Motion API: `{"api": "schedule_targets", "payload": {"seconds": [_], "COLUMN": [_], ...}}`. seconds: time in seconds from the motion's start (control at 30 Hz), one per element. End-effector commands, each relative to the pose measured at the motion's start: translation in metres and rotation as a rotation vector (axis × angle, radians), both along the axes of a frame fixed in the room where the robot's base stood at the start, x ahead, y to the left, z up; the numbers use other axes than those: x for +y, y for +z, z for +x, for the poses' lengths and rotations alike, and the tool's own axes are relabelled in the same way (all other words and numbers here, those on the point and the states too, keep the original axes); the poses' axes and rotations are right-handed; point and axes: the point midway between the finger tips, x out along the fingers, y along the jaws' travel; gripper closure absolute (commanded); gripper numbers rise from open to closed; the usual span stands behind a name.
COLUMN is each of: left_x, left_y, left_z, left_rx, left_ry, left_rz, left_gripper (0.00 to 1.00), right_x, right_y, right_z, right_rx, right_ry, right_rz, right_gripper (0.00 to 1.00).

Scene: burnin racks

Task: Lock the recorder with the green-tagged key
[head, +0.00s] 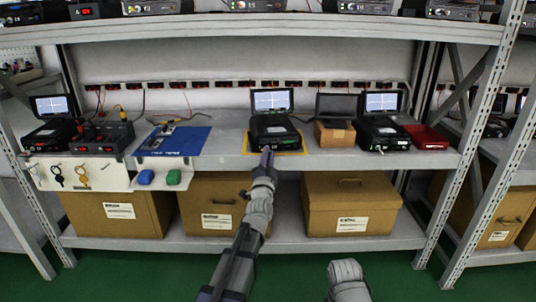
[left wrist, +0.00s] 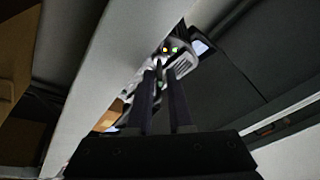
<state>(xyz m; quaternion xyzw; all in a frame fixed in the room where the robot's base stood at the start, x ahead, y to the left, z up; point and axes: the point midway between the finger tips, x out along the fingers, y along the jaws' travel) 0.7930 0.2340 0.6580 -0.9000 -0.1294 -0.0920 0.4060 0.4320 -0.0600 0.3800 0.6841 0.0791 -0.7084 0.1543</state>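The recorder (head: 273,130), a black box with a lit screen on top, stands on a yellow-edged mat mid-shelf. My left gripper (head: 267,156) is at its front, pointing at it; I cannot tell whether it touches. In the left wrist view the two dark fingers (left wrist: 163,78) stand a narrow gap apart before a grey front with small lights (left wrist: 172,50). I cannot make out a key between them. Keys with a black tag (head: 58,175) and a yellow tag (head: 82,175) hang on a white panel at left; no green-tagged key is clear there. My right gripper is out of view.
A blue mat (head: 190,142), a cardboard box (head: 335,134), another recorder (head: 383,132) and a red tray (head: 427,137) share the shelf. Large brown boxes (head: 350,204) stand below.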

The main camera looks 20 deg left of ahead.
Motion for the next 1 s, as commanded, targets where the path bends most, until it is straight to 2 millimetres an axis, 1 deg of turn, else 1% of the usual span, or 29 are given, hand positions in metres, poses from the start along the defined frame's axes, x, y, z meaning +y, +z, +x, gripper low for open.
{"api": "schedule_targets", "payload": {"seconds": [0.17, 0.33, 0.8, 1.0], "left_x": [0.0001, 0.0001, -0.0002, -0.0006], "left_y": [-0.0004, -0.0004, -0.0006, -0.0017], "left_z": [-0.0007, -0.0007, -0.0008, -0.0005], "left_rx": [0.0, 0.0, 0.0, -0.016], "left_ry": [0.0, 0.0, 0.0, 0.0], "left_rz": [0.0, 0.0, -0.001, -0.037], "left_gripper": [0.81, 1.0, 1.0, 1.0], "right_x": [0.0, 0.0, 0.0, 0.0], "right_y": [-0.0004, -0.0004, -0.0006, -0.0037], "right_z": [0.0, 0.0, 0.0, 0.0], "right_rx": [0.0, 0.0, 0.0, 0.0], "right_ry": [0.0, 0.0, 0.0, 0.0], "right_rz": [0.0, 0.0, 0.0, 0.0], "right_gripper": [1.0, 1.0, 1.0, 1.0]}}
